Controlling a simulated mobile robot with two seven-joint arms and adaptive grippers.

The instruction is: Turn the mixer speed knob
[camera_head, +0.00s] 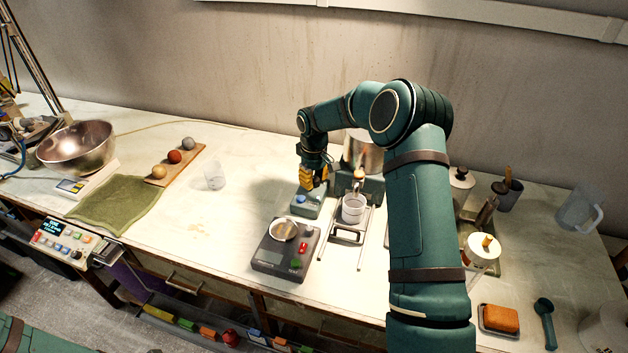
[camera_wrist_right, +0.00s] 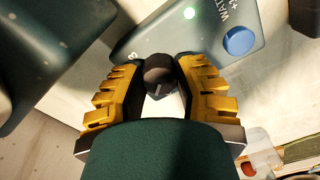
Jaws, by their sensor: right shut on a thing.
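The mixer (camera_head: 309,206) is a teal unit on the bench with a blue button on its front panel. In the right wrist view its panel (camera_wrist_right: 207,42) shows a green light, a blue button and partial lettering. The dark round speed knob (camera_wrist_right: 159,70) has a pale pointer mark and sits between the yellow fingers. My right gripper (camera_head: 314,180) comes down onto the mixer from above, and in the right wrist view its fingers (camera_wrist_right: 160,88) are closed around the knob's sides. In the head view the knob is hidden by the gripper. My left gripper is not in view.
A metal pot (camera_head: 364,150) stands just right of the gripper. A glass beaker (camera_head: 353,210) sits on a stand in front. A dark scale (camera_head: 270,262) with a metal dish is at the front left. The bench left of the mixer is mostly clear around a clear cup (camera_head: 214,177).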

